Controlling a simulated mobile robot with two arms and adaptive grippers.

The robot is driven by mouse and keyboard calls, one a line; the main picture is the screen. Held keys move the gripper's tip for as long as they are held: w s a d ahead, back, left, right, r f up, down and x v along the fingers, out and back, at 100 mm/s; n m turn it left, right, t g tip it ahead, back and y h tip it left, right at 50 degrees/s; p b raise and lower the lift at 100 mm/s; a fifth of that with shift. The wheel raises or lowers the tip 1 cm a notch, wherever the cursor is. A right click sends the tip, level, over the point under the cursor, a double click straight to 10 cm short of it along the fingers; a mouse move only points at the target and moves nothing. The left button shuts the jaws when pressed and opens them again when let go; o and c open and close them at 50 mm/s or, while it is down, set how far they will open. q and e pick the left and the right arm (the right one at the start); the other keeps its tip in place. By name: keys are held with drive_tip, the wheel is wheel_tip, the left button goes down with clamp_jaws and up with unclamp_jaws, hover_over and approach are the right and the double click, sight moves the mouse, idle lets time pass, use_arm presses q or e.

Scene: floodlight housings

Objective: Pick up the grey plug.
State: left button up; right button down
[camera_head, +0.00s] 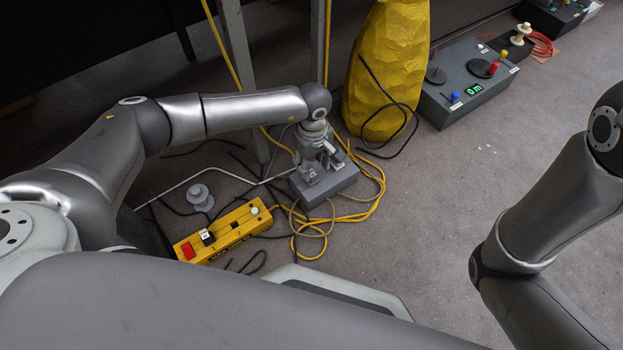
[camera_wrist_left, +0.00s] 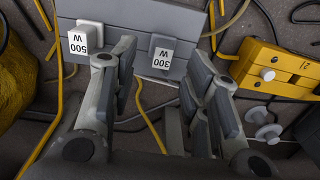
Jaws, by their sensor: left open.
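The grey box (camera_head: 334,187) lies on the floor under my left gripper (camera_head: 319,163) in the head view. In the left wrist view the box (camera_wrist_left: 125,63) carries two small grey plug-like blocks, one with a white label "500 W" (camera_wrist_left: 90,32) and one labelled "300 W" (camera_wrist_left: 162,52). Which one is the grey plug I cannot tell for certain. My left gripper (camera_wrist_left: 160,65) is open, its fingers on either side of the 300 W block in the picture. Nothing shows gripped; contact is unclear. My right gripper is outside both views.
A yellow switch box (camera_head: 222,232) and a grey spool-shaped piece (camera_head: 200,197) lie left of the grey box. Yellow and black cables (camera_head: 340,217) loop around it. A yellow sack-like object (camera_head: 388,70) and a grey control box (camera_head: 468,82) stand behind right.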

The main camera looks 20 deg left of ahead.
sight(312, 175)
use_arm(q)
drive_tip(key=shift+s+f+b, duration=0.1)
drive_tip(key=shift+f+b, duration=0.5)
drive_tip(key=shift+f, duration=0.15)
wheel_tip(312, 175, down, 4)
drive_tip(key=b, duration=0.3)
drive_tip(key=shift+s+r, duration=0.1)
drive_tip(key=shift+r, duration=0.05)
drive_tip(key=shift+r, duration=0.1)
clamp_jaws()
